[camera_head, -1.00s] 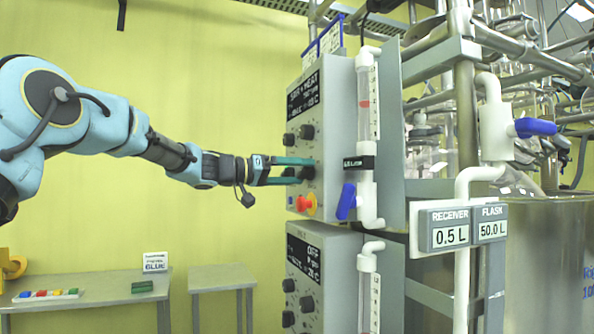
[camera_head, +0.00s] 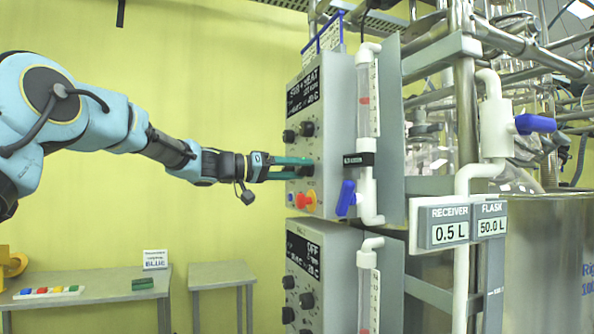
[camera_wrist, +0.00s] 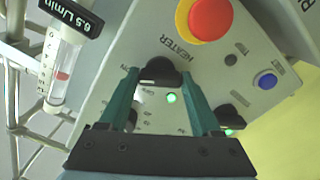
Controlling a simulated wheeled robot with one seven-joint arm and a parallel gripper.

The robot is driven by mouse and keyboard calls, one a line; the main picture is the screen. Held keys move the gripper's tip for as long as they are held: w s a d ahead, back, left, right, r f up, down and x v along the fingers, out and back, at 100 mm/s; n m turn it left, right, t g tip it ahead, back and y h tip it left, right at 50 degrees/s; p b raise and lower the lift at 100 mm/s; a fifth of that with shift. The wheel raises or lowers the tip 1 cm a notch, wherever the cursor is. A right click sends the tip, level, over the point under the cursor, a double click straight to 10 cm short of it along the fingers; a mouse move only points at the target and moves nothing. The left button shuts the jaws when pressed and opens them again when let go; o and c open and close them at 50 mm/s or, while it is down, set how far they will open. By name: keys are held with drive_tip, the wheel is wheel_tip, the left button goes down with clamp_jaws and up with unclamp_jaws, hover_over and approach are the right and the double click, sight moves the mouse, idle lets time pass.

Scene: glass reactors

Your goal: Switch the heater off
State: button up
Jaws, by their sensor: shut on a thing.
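The heater knob (camera_wrist: 158,71) is black, on the grey front of the upper control box (camera_head: 333,185), with the word HEATER printed beside it. My gripper (camera_wrist: 160,75) has its two green fingers on either side of this knob, shut on it. A small green lamp (camera_wrist: 171,97) glows by the knob. The display (camera_head: 303,92) appears to read STIR + HEAT, with figures too blurred to read surely.
A red emergency button (camera_wrist: 211,18), a blue button (camera_wrist: 266,80) and a second black knob (camera_wrist: 231,117) are close by. A blue valve handle (camera_head: 346,197) is on the flowmeter at the box's side. A lower box (camera_head: 322,285) displays OFF.

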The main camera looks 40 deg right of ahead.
drive_tip(key=shift+f+n+b, duration=0.1)
drive_tip(key=shift+n+b, duration=0.2)
drive_tip(key=shift+w+f+n+b, duration=0.1)
drive_tip(key=shift+n+b, duration=0.75)
drive_tip(key=shift+n, duration=0.05)
drive_tip(key=n+b, duration=0.1)
drive_tip(key=n, duration=0.1)
drive_tip(key=shift+n, duration=0.3)
drive_tip(key=n+b, duration=0.1)
drive_tip(key=n, duration=0.2)
drive_tip(key=shift+n, duration=2)
drive_tip(key=o, duration=1.4)
drive_tip(key=shift+r, duration=0.2)
